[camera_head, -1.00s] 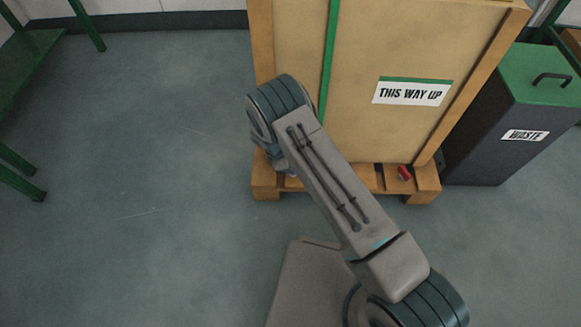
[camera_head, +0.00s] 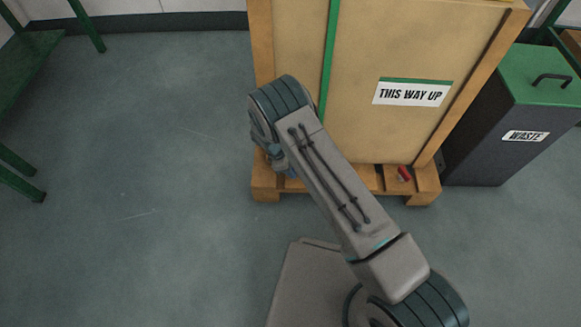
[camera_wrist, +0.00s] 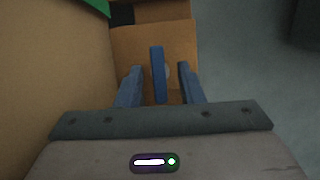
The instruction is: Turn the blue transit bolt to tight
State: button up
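The blue transit bolt (camera_wrist: 157,73) shows in the wrist view as an upright blue bar in front of a wooden face at the crate's base. My gripper (camera_wrist: 160,70) is open, with one finger on each side of the bar. A gap shows between the bar and each finger, so I see no contact. In the head view my gripper (camera_head: 280,165) is low beside the left end of the wooden pallet (camera_head: 265,188), largely hidden by my wrist. The bolt cannot be made out clearly there.
A large wooden crate (camera_head: 370,130) labelled THIS WAY UP stands on the pallet. A red part (camera_head: 404,173) sits at the pallet's right. A dark waste bin (camera_head: 490,150) with a green lid stands right of the crate. The floor to the left is clear.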

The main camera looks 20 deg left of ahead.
jog(key=p+v, duration=0.5)
jog(key=v, duration=0.9)
jog(key=shift+f, duration=0.1)
